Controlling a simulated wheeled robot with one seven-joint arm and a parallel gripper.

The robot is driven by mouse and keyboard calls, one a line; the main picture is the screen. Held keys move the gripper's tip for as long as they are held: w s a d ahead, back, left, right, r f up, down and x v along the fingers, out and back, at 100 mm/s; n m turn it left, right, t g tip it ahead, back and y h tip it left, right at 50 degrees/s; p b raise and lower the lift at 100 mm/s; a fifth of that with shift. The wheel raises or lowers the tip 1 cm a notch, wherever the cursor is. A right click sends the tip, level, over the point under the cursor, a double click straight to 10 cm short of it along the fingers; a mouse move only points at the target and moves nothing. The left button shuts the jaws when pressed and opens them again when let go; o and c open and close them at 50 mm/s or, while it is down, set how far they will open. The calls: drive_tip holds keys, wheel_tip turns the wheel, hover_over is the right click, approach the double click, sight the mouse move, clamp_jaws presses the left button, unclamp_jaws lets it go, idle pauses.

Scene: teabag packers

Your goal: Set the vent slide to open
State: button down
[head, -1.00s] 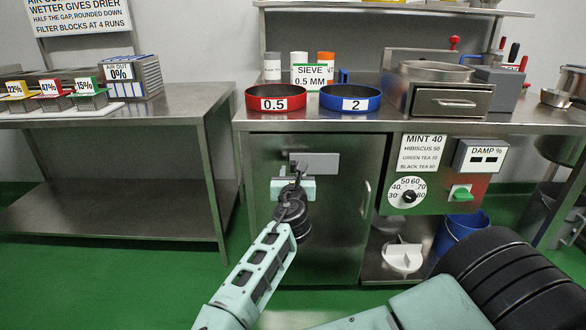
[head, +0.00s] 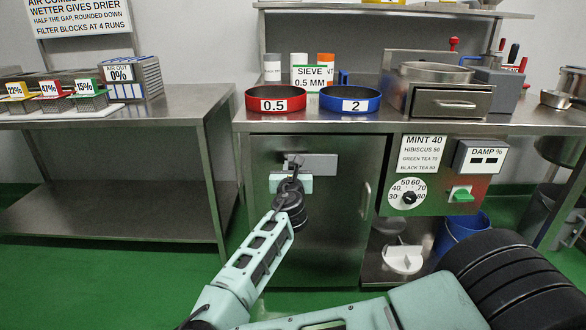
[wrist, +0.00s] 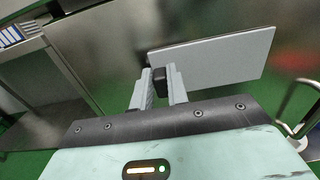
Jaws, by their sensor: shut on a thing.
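The vent slide is a flat grey plate (head: 322,165) on the metal cabinet door, with a small dark knob near its left end. In the wrist view the plate (wrist: 225,58) runs off to the right, and the dark knob (wrist: 162,76) sits between the two fingers. My gripper (head: 293,164) reaches the plate's left end and is shut on the knob. The gripper (wrist: 160,84) also shows in the wrist view. My wrist hides part of the door below. No open or shut marking is readable on the slide.
The cabinet door (head: 335,225) has a vertical handle (head: 365,200) to the right of the slide. A dial (head: 408,194) and a green switch (head: 461,194) are further right. Red (head: 276,106) and blue (head: 350,106) sieves stand on the counter above. Green floor lies open at left.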

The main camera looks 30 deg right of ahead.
drive_tip(key=w+a, duration=0.1)
drive_tip(key=a, duration=0.1)
drive_tip(key=w+a, duration=0.1)
drive_tip(key=a, duration=0.1)
drive_tip(key=w+a, duration=0.2)
drive_tip(key=shift+a, duration=0.1)
drive_tip(key=shift+w, duration=0.1)
drive_tip(key=c, duration=1.4)
unclamp_jaws()
drive_tip(key=shift+o, duration=0.2)
drive_tip(key=p+v, duration=0.1)
drive_tip(key=v, duration=1.6)
drive_tip(key=shift+a+p, duration=0.2)
drive_tip(key=shift+p, duration=0.1)
